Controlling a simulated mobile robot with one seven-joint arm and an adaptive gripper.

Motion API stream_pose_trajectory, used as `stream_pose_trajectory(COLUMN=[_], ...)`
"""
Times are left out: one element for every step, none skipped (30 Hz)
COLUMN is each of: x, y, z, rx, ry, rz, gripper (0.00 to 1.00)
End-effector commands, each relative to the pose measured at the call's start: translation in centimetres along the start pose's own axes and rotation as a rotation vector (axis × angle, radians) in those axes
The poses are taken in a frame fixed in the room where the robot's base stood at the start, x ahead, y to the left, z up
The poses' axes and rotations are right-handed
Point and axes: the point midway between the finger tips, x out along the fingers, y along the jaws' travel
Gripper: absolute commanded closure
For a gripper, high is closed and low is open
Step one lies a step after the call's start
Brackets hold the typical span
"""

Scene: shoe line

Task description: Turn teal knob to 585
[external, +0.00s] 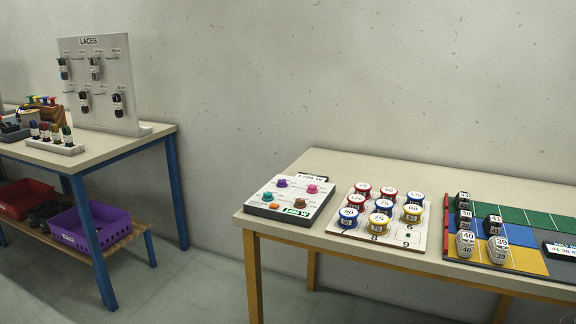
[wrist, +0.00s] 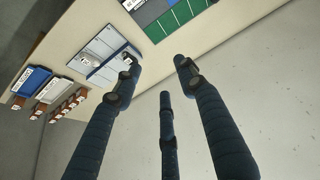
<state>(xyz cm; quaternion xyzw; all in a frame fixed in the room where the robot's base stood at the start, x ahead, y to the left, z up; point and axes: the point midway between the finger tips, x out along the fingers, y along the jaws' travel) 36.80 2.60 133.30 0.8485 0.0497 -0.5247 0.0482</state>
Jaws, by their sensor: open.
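A light control panel (external: 261,209) lies on the left end of the right-hand table in the external view. It carries several coloured knobs: a small teal knob (external: 267,197) at its left, a purple knob (external: 282,183), a pink knob (external: 312,189) and an orange knob (external: 299,203). A green display (external: 297,212) is at its front; its digits are too small to read surely. My gripper (wrist: 157,66) shows only in the wrist view, with dark fingers spread apart and nothing between them. The knob panel cannot be made out there.
Right of the panel stands a white board (external: 398,238) with several round spools, then a coloured mat (external: 525,260) with shoe-like pieces. A second table (external: 100,150) at left holds a laces rack (external: 103,85). The wrist view shows a green grid (wrist: 172,14) near the table edge.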

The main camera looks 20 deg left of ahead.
Motion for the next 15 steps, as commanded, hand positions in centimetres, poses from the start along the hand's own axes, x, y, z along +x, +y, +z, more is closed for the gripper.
stream_pose_trajectory(x=[0.1,0.2,0.2,0.3,0.3,0.4,0.5,0.6,0.8,0.9,1.0,1.2,1.4,1.6,1.8], y=[-0.6,-1.0,-1.5,-1.9,-2.4,-3.0,-3.4,-3.9,-4.6,-5.1,-5.6,-6.4,-6.9,-7.5,-8.4], z=[-1.2,-1.9,-3.0,-3.7,-4.5,-5.4,-6.1,-6.8,-7.7,-8.4,-9.1,-10.0,-10.7,-11.3,-12.2], rx=[-0.032,-0.051,-0.077,-0.097,-0.117,-0.143,-0.164,-0.184,-0.210,-0.231,-0.250,-0.277,-0.297,-0.317,-0.343], ry=[-0.008,-0.012,-0.016,-0.020,-0.023,-0.029,-0.032,-0.037,-0.042,-0.045,-0.048,-0.053,-0.055,-0.060,-0.063], rz=[-0.009,-0.014,-0.021,-0.026,-0.032,-0.038,-0.044,-0.049,-0.056,-0.061,-0.066,-0.073,-0.077,-0.083,-0.089], gripper=[0.59,0.59,0.59,0.59,0.59,0.59,0.59,0.59,0.59,0.59,0.59,0.59,0.59,0.59,0.59])
